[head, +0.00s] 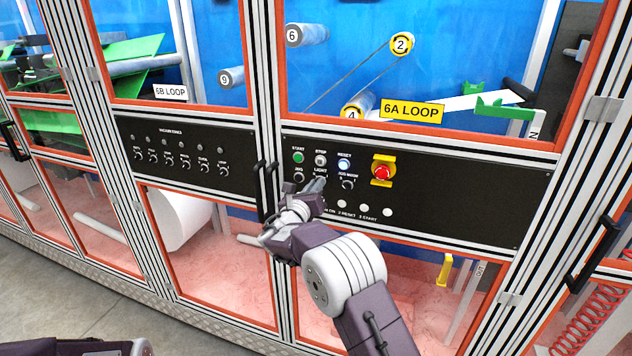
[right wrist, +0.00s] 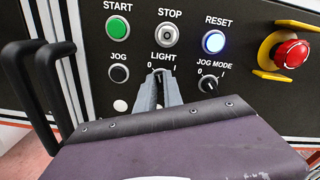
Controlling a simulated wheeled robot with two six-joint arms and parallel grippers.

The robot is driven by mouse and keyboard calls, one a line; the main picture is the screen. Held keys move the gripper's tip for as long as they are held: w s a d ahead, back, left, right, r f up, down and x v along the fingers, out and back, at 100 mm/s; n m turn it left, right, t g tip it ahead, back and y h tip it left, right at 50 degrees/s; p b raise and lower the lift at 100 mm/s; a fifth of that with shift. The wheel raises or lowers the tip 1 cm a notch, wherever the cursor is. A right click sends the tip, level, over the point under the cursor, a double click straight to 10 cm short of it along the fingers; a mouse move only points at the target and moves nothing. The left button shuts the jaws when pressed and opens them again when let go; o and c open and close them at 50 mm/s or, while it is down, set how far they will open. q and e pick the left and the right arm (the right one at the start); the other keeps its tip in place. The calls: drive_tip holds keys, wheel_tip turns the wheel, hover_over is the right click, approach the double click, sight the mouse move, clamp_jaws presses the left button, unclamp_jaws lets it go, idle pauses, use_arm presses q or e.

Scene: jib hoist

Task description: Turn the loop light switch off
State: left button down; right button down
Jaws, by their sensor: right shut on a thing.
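The loop light switch is a small rotary knob under the label LIGHT (right wrist: 163,57) on the black control panel (head: 460,190), with 0 and I marks above it. In the right wrist view my right gripper (right wrist: 160,80) reaches up to it, fingers close together and shut on the knob. The fingers cover most of the knob, so which mark it points to cannot be told. In the head view my right gripper (head: 318,185) is at the panel just below the LIGHT label. My left gripper is not in view.
Around it are a green START button (right wrist: 118,28), a STOP button (right wrist: 166,35), a lit RESET button (right wrist: 213,41), a JOG button (right wrist: 119,73), a JOG MODE switch (right wrist: 208,84) and a red emergency stop (right wrist: 291,54). Black door handles (head: 266,192) stand out left of the gripper.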

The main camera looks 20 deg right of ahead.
drive_tip(key=n+p, duration=0.2)
drive_tip(key=n, duration=0.2)
drive_tip(key=shift+a+n+p, duration=0.1)
drive_tip(key=shift+n+p, duration=0.3)
drive_tip(key=shift+w, duration=0.1)
idle(0.3)
drive_tip(key=c, duration=1.5)
unclamp_jaws()
drive_tip(key=b+v, duration=0.2)
drive_tip(key=v, duration=0.7)
drive_tip(key=shift+b, duration=0.35)
